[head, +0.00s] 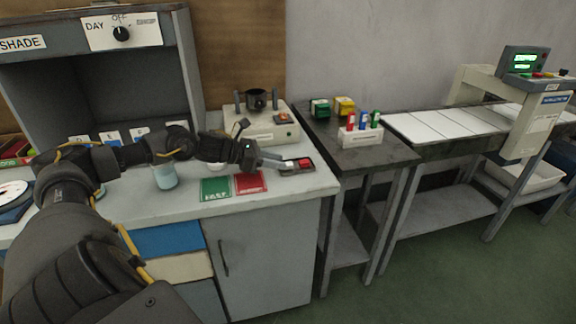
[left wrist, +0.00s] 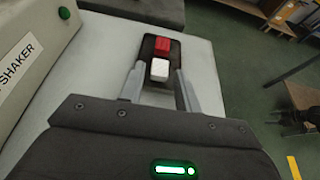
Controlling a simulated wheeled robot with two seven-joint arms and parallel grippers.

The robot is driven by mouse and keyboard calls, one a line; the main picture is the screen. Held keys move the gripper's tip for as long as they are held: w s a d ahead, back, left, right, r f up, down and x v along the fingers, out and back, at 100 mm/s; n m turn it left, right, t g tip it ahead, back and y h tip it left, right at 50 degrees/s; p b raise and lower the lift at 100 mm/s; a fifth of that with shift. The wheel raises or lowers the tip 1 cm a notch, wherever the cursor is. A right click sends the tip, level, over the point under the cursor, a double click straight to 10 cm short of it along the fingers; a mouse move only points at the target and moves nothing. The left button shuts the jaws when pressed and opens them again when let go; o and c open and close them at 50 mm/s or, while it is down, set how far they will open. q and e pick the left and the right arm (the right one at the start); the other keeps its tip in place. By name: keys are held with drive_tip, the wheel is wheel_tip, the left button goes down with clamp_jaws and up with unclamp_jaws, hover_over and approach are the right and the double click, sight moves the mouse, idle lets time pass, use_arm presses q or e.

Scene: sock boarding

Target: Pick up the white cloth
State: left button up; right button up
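The white cloth (left wrist: 160,70) is a small folded white block. It lies in a dark shallow tray (left wrist: 148,47) beside a red block (left wrist: 163,46). In the head view the tray (head: 312,169) sits at the right end of the grey counter. My left gripper (left wrist: 160,76) is open, with its fingers on either side of the white cloth and a gap showing on each side. In the head view my left gripper (head: 272,160) reaches the tray from the left, and the white cloth is hard to make out. A dark shape at the wrist view's right edge may be my right gripper.
A green card (head: 215,188) and a red card (head: 251,182) lie on the counter left of the tray. The shaker machine (head: 268,130) stands behind. A beaker (head: 165,177) stands under my left arm. A dark side table (head: 370,152) adjoins on the right.

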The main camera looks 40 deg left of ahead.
sight(291, 163)
use_arm(q)
drive_tip(key=shift+x, duration=1.65)
clamp_jaws()
use_arm(e)
drive_tip(key=shift+f, duration=0.9)
